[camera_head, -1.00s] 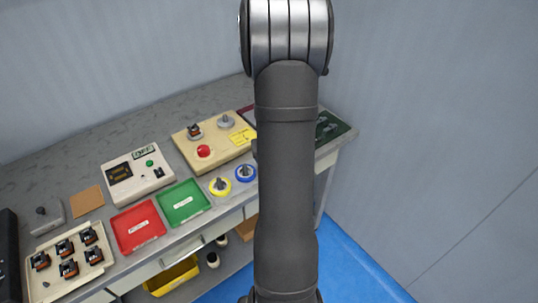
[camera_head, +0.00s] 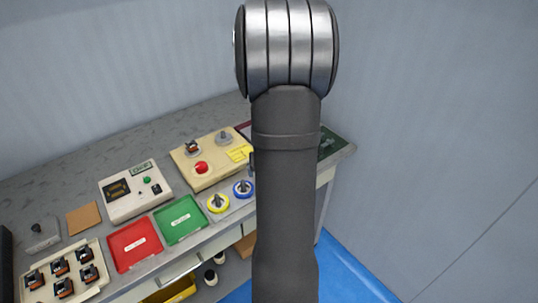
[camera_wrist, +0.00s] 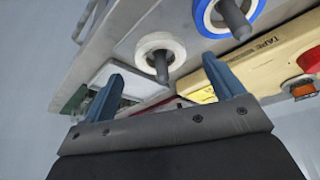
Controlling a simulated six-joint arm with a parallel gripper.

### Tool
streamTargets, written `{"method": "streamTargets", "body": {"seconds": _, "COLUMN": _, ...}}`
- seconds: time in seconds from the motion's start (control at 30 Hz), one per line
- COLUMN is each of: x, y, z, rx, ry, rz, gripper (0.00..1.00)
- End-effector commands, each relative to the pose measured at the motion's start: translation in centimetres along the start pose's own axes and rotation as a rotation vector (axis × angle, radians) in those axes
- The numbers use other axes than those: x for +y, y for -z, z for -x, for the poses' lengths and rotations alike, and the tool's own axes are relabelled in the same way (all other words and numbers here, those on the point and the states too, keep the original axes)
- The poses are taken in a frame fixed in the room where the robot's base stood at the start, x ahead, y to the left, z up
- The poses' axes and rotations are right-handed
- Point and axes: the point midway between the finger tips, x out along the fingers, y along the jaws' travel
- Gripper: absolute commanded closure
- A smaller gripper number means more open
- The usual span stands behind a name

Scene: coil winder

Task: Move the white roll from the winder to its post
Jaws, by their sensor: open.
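In the wrist view the white roll (camera_wrist: 160,47) sits around a grey post on the grey bench-side plate, beside the blue roll (camera_wrist: 228,18) on its own post. My gripper (camera_wrist: 162,72) is open, with its two blue fingers apart. The white roll and its post show beyond the gap between the fingertips, and nothing is held. The beige winder (camera_wrist: 245,60), marked with a tape label, lies right of the fingers. In the head view the winder (camera_head: 207,172) has a red button and an empty grey spindle. The white roll and my gripper are hidden there behind my arm.
In the head view a yellow roll (camera_head: 218,203) and the blue roll stand on posts near the bench's front edge. A green tray (camera_head: 180,220), red tray (camera_head: 135,246) and control box (camera_head: 135,192) are to their left. Blue floor lies in front of the bench.

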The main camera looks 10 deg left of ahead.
Motion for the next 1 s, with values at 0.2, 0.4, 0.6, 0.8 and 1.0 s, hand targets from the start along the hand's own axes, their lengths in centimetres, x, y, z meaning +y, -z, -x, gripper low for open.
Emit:
{"method": "streamTargets", "body": {"seconds": 0.2, "x": 0.0, "y": 0.1, "z": 3.9, "rx": 0.005, "ry": -0.001, "rz": 0.001, "gripper": 0.13}}
{"method": "streamTargets", "body": {"seconds": 0.4, "x": 0.0, "y": 0.1, "z": 7.2, "rx": 0.006, "ry": -0.001, "rz": 0.002, "gripper": 0.13}}
{"method": "streamTargets", "body": {"seconds": 0.6, "x": 0.0, "y": 0.1, "z": 10.6, "rx": 0.004, "ry": -0.001, "rz": 0.001, "gripper": 0.13}}
{"method": "streamTargets", "body": {"seconds": 0.8, "x": 0.0, "y": 0.1, "z": 12.9, "rx": 0.002, "ry": 0.0, "rz": 0.001, "gripper": 0.13}}
{"method": "streamTargets", "body": {"seconds": 1.0, "x": 0.0, "y": 0.0, "z": 13.8, "rx": 0.0, "ry": 0.0, "rz": 0.001, "gripper": 0.13}}
